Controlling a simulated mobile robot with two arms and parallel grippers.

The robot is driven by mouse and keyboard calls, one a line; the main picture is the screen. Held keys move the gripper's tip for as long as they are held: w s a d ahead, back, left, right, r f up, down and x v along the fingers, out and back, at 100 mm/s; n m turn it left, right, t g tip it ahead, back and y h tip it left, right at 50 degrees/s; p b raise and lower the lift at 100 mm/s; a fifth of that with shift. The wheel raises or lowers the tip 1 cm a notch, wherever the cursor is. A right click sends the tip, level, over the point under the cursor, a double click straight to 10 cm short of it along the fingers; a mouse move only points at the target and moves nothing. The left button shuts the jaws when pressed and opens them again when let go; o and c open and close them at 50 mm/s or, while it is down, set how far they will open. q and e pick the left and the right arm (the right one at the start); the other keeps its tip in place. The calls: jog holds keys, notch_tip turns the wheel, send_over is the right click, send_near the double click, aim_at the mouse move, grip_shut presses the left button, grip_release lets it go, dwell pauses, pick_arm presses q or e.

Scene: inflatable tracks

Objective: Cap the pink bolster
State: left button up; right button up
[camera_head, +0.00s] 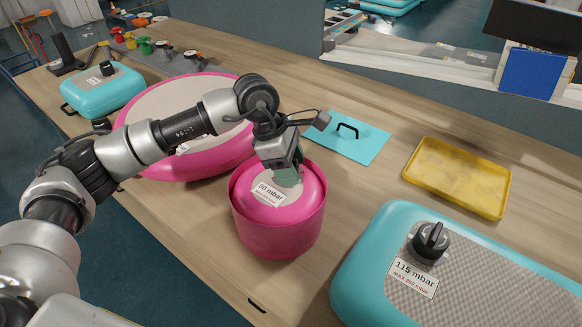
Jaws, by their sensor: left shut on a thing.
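The pink bolster (310,188) is a short round pink body with a pale disc on top and a label that seems to read 80 mbar. It sits inside a round pink tub-like wall (279,238). My left gripper (288,178) points down at the bolster's top, right beside the label. It is shut on a small grey-green thing, mostly hidden between the fingers. I cannot tell whether this thing touches the valve area, which the gripper covers. My right gripper is not in view.
A large pink oval inflatable (160,105) lies behind my left arm. A teal cushion (365,265) with a black cap (430,241) is at front right. A teal plate with a handle (372,146) and a yellow tray (458,176) lie behind. Coloured valves (145,46) stand back left.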

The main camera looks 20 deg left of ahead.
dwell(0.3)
pick_arm(q)
jog(key=n+t+b, duration=0.1)
jog(key=n, duration=0.2)
jog(key=shift+w+f, duration=0.1)
jog(key=shift+w+n+t+y+b, duration=0.1)
jog(key=shift+n+t+y+b, duration=0.3)
jog(key=shift+n, duration=0.8)
jog(key=shift+n+t+b, duration=0.3)
jog(key=shift+n+b, duration=0.3)
jog(key=shift+n, duration=0.1)
jog(key=shift+a+n+t+y+b, duration=0.1)
jog(key=shift+n+t+y+b, duration=0.4)
jog(key=shift+n, duration=0.6)
jog(key=shift+w+n, duration=0.1)
jog(key=shift+n, duration=0.4)
